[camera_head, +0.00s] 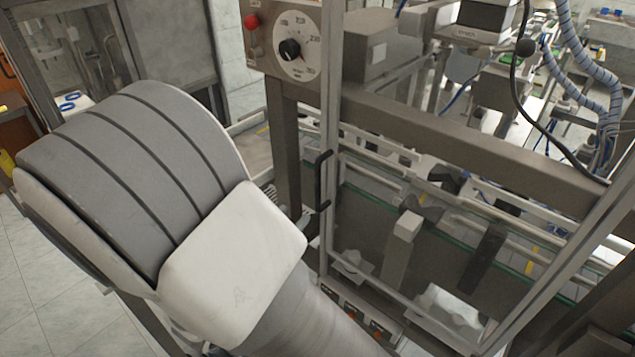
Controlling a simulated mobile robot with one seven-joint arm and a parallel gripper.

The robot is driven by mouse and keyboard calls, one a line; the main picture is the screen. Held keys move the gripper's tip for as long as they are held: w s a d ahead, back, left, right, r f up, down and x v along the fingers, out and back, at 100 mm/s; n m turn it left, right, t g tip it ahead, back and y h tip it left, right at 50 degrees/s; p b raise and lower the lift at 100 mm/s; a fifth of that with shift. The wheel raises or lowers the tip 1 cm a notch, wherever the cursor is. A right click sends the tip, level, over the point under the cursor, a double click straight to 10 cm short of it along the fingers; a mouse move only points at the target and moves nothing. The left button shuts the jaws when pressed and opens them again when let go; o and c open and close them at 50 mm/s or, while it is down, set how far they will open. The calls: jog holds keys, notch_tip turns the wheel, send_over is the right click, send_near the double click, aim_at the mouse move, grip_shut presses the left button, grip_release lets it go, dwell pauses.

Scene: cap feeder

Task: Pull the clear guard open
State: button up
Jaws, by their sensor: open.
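The clear guard (331,120) is a see-through panel in a pale metal frame, in the middle and right of the head view. The conveyor parts show through it. A black bar handle (323,180) is fixed to the guard's left upright. I cannot tell from this view whether the guard is fully closed. My grey and white arm fills the left and lower middle, with its white link near the handle in the picture. My gripper is not visible, so its place relative to the handle cannot be seen.
A control box (290,40) with a dial and a red button stands above the handle, left of the guard's upright. A thick metal beam (460,130) crosses behind the guard. Cables and other machinery fill the upper right. Tiled floor (40,290) shows at lower left.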

aim_at(316, 189)
jog(key=p+x, duration=0.1)
jog(key=x, duration=1)
jog(key=shift+w+d, duration=0.1)
jog(key=shift+d, duration=0.05)
grip_shut()
dwell(0.9)
